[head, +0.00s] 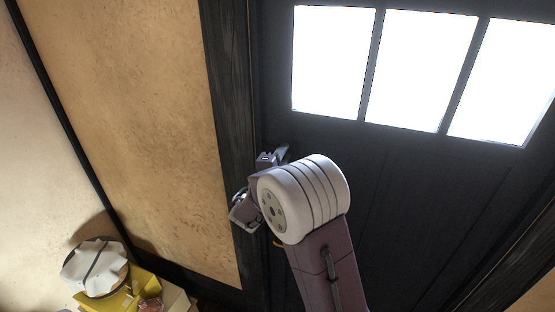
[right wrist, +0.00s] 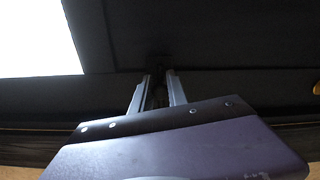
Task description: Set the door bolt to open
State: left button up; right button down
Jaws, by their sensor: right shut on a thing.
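The dark door (head: 400,190) fills the right half of the head view. My right gripper (head: 281,153) reaches to its left edge, beside the dark door frame. In the right wrist view the two fingers of my right gripper (right wrist: 161,88) point at the dark door surface and are shut on a small dark piece between them, which I take to be the door bolt (right wrist: 160,84). The bolt is too dark to tell its setting. In the head view my own wrist and gripper hide it. My left gripper is not in view.
Three bright window panes (head: 420,70) are in the upper door. The dark wooden frame post (head: 232,110) and a tan clay wall (head: 150,110) stand to the left. At lower left are a white cloth-covered round thing (head: 95,266) and a yellow box (head: 118,301).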

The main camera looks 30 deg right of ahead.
jog(key=shift+r, duration=0.15)
jog(key=c, duration=1.5)
grip_release()
jog(key=shift+d, duration=0.1)
jog(key=shift+c, duration=0.2)
jog(key=shift+s, duration=0.2)
jog(key=shift+s+a, duration=0.2)
jog(key=shift+a, duration=0.2)
jog(key=b+v, duration=0.3)
jog(key=v, duration=0.5)
jog(key=shift+b, duration=0.35)
jog(key=shift+s, duration=0.1)
